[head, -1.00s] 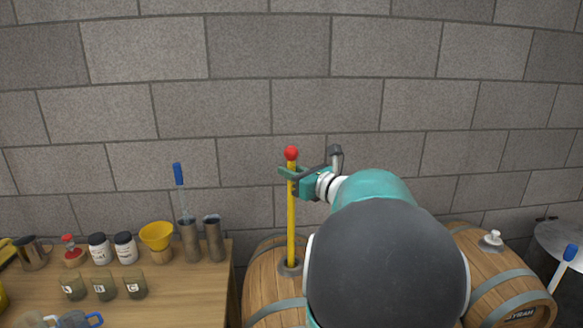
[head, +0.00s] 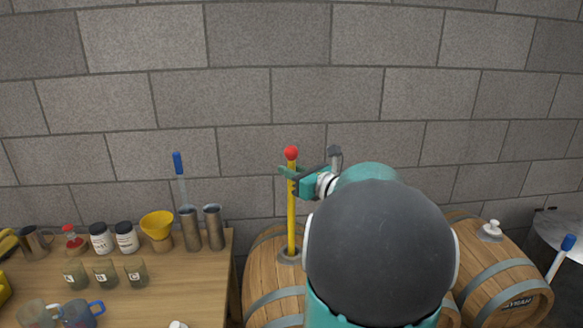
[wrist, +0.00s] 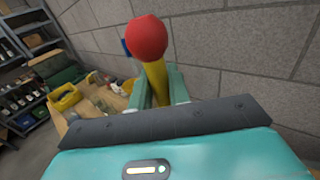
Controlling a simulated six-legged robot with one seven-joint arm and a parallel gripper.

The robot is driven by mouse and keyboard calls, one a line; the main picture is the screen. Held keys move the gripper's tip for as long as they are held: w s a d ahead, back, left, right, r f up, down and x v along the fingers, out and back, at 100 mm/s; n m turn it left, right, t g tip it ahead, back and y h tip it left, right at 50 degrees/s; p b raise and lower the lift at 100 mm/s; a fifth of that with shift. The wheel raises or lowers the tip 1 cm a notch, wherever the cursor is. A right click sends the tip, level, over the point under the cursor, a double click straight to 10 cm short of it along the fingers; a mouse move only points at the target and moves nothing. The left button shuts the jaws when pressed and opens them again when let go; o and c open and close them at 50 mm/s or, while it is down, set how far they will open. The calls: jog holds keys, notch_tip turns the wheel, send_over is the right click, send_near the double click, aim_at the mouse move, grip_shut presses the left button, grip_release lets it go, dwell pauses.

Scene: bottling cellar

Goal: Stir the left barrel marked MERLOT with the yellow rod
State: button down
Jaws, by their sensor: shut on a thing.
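The yellow rod (head: 291,218) with a red ball top stands upright. Its lower end goes into the bung hole on top of the left barrel (head: 262,282). My gripper (head: 290,174) is shut on the rod just below the red ball. In the wrist view the red ball (wrist: 147,38) stands above the jaws and the yellow shaft passes between the fingers (wrist: 158,88). The rod's lower end inside the barrel is hidden. My arm covers much of the barrel's right side, and no MERLOT lettering shows.
The right barrel (head: 500,272), marked SYRAH, has a white stopper (head: 491,230) on top. A wooden table (head: 190,290) at left holds jars, a yellow funnel (head: 157,228), steel cylinders (head: 213,228) and mugs. A block wall stands close behind the barrels.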

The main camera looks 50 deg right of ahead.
send_over(294, 214)
jog(key=w, duration=0.1)
jog(key=shift+f, duration=2.85)
jog(key=shift+f, duration=3.5)
